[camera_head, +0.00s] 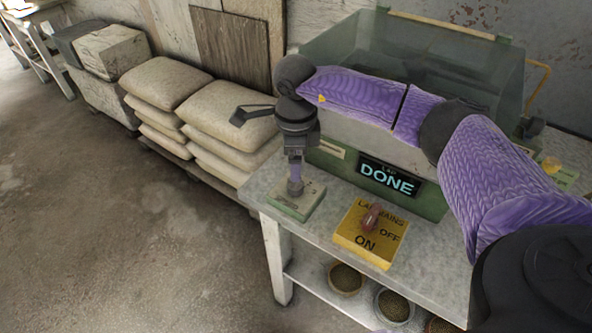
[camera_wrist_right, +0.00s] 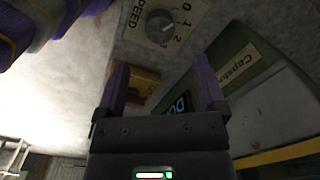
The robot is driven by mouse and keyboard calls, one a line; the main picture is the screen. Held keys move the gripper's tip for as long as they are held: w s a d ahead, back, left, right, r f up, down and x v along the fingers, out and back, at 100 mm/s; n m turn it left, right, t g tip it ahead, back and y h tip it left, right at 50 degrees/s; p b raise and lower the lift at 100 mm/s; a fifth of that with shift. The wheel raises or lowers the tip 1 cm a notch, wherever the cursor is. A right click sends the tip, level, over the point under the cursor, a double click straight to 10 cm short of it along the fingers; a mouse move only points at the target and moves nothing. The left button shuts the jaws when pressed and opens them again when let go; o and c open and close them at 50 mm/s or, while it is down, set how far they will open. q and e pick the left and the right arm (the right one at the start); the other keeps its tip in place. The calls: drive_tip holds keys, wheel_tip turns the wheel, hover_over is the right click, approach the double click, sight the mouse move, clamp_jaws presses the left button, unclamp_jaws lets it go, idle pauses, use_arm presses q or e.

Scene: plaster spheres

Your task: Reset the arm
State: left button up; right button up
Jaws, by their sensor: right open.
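My right arm, in a purple sleeve, reaches in from the right in the head view and bends down at its wrist. My right gripper (camera_head: 296,168) points down above the grey speed knob (camera_head: 295,188) on its small green-sided box (camera_head: 312,203) at the bench's left corner. In the wrist view the gripper (camera_wrist_right: 161,66) is open and empty, and the speed knob (camera_wrist_right: 161,27) lies beyond its fingertips, on a plate marked 0, 1, 2. A gap between fingertips and knob is hard to judge. My left gripper is not in view.
A yellow mains box (camera_head: 364,238) with a red switch (camera_head: 371,217) stands on the grey bench (camera_head: 425,251). Stacked sacks (camera_head: 226,112) stand left of the bench; the floor there is clear.

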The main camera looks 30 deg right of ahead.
drive_tip(key=shift+r, duration=1.2)
